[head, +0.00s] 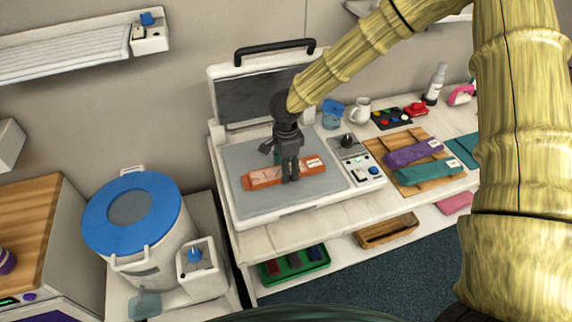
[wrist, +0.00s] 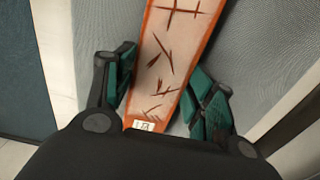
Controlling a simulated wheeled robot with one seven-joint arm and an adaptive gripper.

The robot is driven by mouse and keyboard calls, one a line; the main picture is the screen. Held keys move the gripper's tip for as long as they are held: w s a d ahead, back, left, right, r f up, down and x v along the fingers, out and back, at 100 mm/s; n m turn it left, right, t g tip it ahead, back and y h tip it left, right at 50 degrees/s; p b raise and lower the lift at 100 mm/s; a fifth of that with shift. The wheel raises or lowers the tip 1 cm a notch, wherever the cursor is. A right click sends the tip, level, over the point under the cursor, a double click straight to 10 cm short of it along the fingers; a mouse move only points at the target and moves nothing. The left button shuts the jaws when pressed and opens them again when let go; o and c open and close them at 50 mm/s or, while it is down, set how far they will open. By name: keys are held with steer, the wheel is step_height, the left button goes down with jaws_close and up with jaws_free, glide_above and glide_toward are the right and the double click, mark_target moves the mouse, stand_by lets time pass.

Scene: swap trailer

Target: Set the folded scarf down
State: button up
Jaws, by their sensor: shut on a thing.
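The folded scarf (head: 264,178) is a long orange strip with a pale, dark-marked face and a small white tag. It is over the grey pad of the open press (head: 240,152). I cannot tell whether it touches the pad. My gripper (head: 290,177) points down at the scarf's middle and is shut on it. In the wrist view the scarf (wrist: 170,50) runs between the two green-padded fingers (wrist: 160,92), with its tag near the palm. The gripper hides part of the scarf in the head view.
Right of the press, a wooden board (head: 376,153) holds a purple folded scarf (head: 411,152) and a teal one (head: 426,173). A mug (head: 360,110) and a spray bottle (head: 435,84) stand behind. A blue-lidded tub (head: 140,255) stands left. The press's raised lid (head: 250,98) is behind my gripper.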

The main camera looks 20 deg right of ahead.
steer(key=shift+f, duration=0.2)
steer(key=o, duration=1.1)
steer(key=shift+s, duration=0.1)
step_height(320, 180, up, 12)
steer(key=b, duration=0.2)
steer(key=shift+r, duration=0.15)
